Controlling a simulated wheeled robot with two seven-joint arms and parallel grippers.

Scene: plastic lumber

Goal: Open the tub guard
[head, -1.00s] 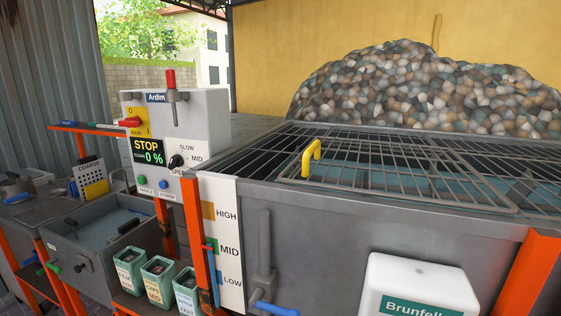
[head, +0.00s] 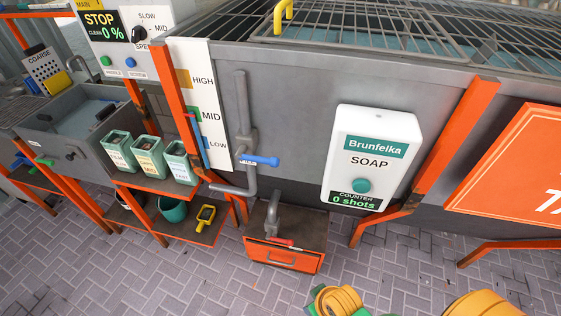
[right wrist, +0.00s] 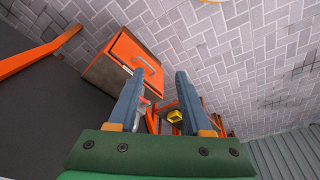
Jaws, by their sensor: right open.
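The tub guard (head: 375,38) is a dark wire grid over the top of the large grey tub (head: 300,95), cut off by the upper edge of the head view. It lies flat over bluish water. Its yellow handle (head: 283,14) stands at the guard's left front, partly out of frame. My right gripper (right wrist: 158,85) shows only in the right wrist view, with two blue-grey fingers apart and nothing between them. It points down toward the paved floor, away from the guard. My left gripper is in neither view.
A white soap dispenser (head: 374,158) and a blue-handled valve (head: 258,160) stick out from the tub's front. An orange-fronted box (head: 284,256) stands below; it also shows in the right wrist view (right wrist: 124,60). Paving (head: 400,262) is partly clear.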

